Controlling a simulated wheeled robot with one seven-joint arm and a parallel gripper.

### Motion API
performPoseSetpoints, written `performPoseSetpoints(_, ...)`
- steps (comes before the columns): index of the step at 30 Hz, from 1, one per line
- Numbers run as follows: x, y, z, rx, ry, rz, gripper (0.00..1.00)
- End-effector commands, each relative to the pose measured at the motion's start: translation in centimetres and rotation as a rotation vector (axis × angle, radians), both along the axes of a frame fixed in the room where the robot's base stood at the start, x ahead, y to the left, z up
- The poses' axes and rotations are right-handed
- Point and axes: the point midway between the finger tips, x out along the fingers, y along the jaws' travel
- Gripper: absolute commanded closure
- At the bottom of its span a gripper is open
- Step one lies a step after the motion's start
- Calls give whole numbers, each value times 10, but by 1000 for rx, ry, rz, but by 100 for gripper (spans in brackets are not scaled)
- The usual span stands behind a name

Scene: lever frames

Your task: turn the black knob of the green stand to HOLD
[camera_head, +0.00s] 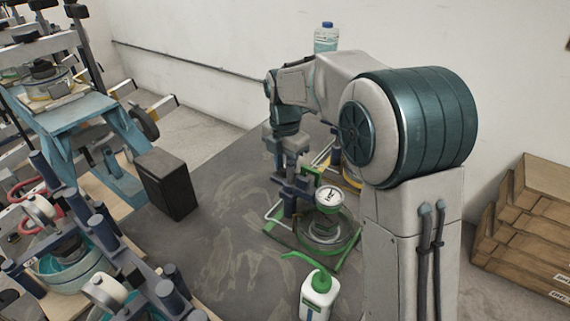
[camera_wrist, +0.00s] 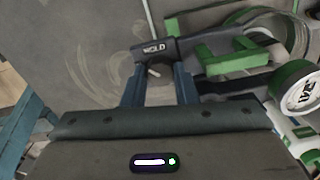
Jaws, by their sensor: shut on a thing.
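The green stand (camera_head: 349,254) is on the dark floor mat in the head view, with a round white dial (camera_head: 329,198) and a ringed base. It also shows in the wrist view as a green frame (camera_wrist: 225,58). My gripper (camera_head: 289,196) is down at its left post. In the wrist view my gripper (camera_wrist: 160,70) has its two blue fingers at a dark bar (camera_wrist: 195,43) marked with white letters that look like HOLD. A small pale pointer shows between the fingers. The gripper is shut on the black knob, which is mostly hidden by the fingers; its exact angle is unclear.
A white bottle with a green cap (camera_head: 317,294) stands in front of the stand. A black box (camera_head: 168,184) and a blue stand (camera_head: 75,122) are to the left. A clear bottle (camera_head: 326,38) is behind my arm; wooden crates (camera_head: 530,225) are at right. The mat's middle is clear.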

Motion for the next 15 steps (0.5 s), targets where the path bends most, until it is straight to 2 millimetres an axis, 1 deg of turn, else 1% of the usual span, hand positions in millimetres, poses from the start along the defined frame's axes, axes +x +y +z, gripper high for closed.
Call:
performPoseSetpoints(4, 1, 0, 2, 1, -6, 1, 97)
performPoseSetpoints(5, 1, 0, 2, 1, -6, 1, 71)
performPoseSetpoints(6, 1, 0, 2, 1, -6, 1, 65)
performPoseSetpoints(15, 1, 0, 2, 0, -3, 2, 65)
